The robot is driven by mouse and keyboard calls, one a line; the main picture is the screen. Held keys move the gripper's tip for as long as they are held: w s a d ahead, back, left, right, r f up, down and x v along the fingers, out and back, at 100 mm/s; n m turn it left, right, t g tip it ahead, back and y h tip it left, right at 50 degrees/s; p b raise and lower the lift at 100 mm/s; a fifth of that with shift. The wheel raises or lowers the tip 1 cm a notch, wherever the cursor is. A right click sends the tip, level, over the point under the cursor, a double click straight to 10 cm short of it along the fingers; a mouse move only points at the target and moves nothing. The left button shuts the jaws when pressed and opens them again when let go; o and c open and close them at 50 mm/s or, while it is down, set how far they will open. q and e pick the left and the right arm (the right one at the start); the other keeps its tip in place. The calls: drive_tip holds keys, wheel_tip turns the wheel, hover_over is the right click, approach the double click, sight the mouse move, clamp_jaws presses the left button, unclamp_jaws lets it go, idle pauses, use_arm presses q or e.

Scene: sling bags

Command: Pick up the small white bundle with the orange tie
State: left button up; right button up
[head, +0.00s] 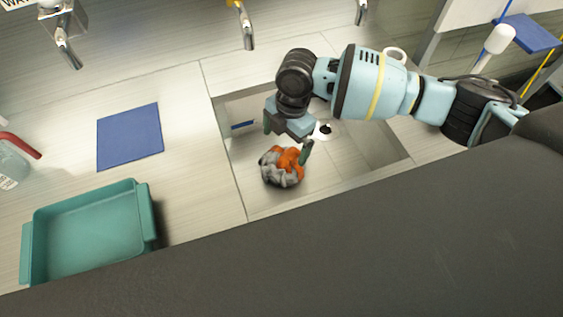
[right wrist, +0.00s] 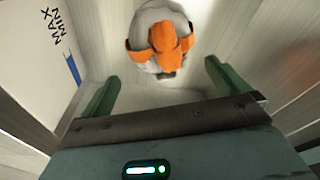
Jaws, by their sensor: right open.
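The small white bundle with the orange tie (head: 281,168) lies in the sunken basin in the middle of the head view. It looks greyish-white with an orange band wrapped over it. In the right wrist view the bundle (right wrist: 158,40) is ahead of the fingers, near the top middle. My right gripper (head: 287,142) is above and just behind the bundle in the head view. Its two green fingers (right wrist: 158,80) are spread wide with nothing between them. The bundle appears beyond the fingertips, apart from them. My left gripper is not in view.
The basin (head: 355,165) has side walls around the bundle. A teal tray (head: 90,232) and a blue mat (head: 130,136) are on the counter at left, beside a bottle (head: 12,168). Taps (head: 246,28) hang over the back edge. A dark surface fills the front.

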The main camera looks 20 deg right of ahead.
sight(282, 158)
drive_tip(key=shift+s+a+f, duration=0.1)
drive_tip(key=shift+a+f, duration=0.1)
drive_tip(key=shift+f, duration=0.95)
drive_tip(key=shift+s+a+f, duration=0.1)
drive_tip(key=shift+a+f, duration=0.05)
drive_tip(key=shift+f, duration=1.05)
drive_tip(key=shift+s+a+f, duration=0.1)
drive_tip(key=shift+a+f, duration=0.1)
drive_tip(key=shift+f, duration=0.95)
drive_tip(key=shift+w, duration=0.1)
drive_tip(key=c, duration=0.9)
drive_tip(key=shift+o, duration=0.2)
drive_tip(key=shift+r+p, duration=0.3)
drive_tip(key=shift+r, duration=4.8)
